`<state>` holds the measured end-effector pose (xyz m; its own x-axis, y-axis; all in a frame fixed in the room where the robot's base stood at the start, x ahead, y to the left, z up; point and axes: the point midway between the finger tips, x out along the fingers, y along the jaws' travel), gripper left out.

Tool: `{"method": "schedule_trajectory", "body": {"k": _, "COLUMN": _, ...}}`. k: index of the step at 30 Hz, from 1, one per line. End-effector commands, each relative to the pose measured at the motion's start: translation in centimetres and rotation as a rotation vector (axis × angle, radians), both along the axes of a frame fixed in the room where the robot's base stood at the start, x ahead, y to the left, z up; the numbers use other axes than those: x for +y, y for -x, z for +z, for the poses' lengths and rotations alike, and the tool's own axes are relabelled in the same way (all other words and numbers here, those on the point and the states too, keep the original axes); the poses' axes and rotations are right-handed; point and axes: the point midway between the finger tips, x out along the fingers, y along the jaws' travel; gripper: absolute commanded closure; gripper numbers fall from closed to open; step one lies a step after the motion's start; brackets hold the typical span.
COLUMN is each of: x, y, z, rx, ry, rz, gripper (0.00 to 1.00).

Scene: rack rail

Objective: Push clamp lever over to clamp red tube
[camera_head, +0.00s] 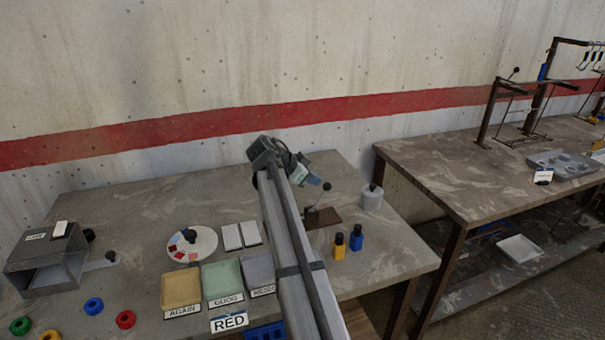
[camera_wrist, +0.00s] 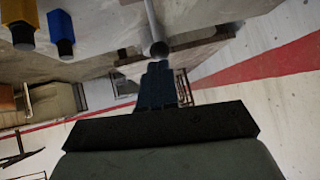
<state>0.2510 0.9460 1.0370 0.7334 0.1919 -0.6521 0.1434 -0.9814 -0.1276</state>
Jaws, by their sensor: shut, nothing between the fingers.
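The clamp lever (camera_head: 327,187) is a thin grey rod with a dark ball knob, rising from a brown base plate (camera_head: 323,218) on the near table. It leans to the right in the head view. In the wrist view the lever's knob (camera_wrist: 159,49) is straight in front of the fingertips. My gripper (camera_head: 314,180) is shut and empty, with its blue fingers just left of the knob in the head view. The fingers (camera_wrist: 158,72) are together in the wrist view. I cannot tell whether they touch the knob. I cannot make out a red tube; my arm hides part of the table.
A yellow bottle (camera_head: 339,247) and a blue bottle (camera_head: 356,238) stand in front of the base plate. A white cylinder (camera_head: 372,198) with a dark knob stands to its right. Trays (camera_head: 181,287) and a RED card (camera_head: 229,322) lie left of my arm.

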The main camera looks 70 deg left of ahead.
Motion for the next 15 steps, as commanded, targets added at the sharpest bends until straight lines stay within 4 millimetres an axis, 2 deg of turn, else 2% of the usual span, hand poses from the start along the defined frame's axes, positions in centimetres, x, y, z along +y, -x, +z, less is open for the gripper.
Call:
{"method": "schedule_trajectory", "body": {"k": 6, "x": 0.5, "y": -1.7, "z": -1.5, "rx": 0.001, "ry": 0.000, "rz": 0.000, "gripper": 1.00}}
{"method": "schedule_trajectory", "body": {"k": 15, "x": 0.6, "y": -2.2, "z": -2.0, "rx": 0.001, "ry": 0.000, "rz": 0.000, "gripper": 1.00}}
